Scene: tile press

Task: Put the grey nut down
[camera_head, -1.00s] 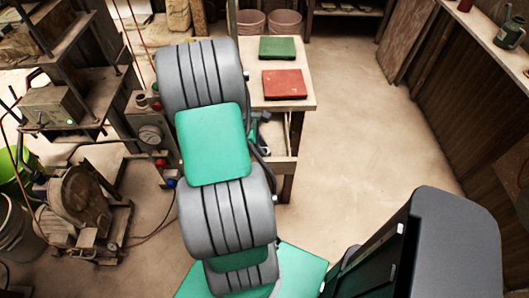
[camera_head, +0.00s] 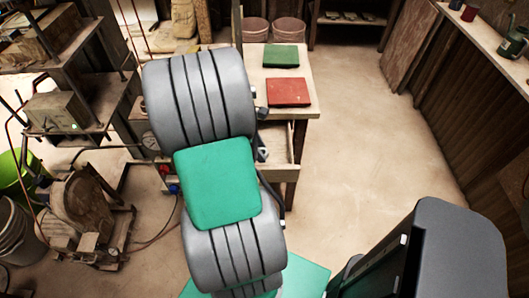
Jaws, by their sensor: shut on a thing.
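I do not see the grey nut in this view. My own arm, with its grey ribbed joints and green covers, fills the middle of the picture and covers the left part of the workbench (camera_head: 309,82). My gripper is not to be made out; the arm hides the area where its far end lies. Small dark and grey parts show at the arm's right edge, by the open drawer (camera_head: 282,173) under the bench top, too small to tell what they are.
A red square tile (camera_head: 288,92) and a green square tile (camera_head: 281,55) lie on the bench top. A press machine (camera_head: 55,110) and a pump (camera_head: 85,205) stand at the left. A long shelf (camera_head: 480,35) runs along the right wall. The floor (camera_head: 355,130) between is clear.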

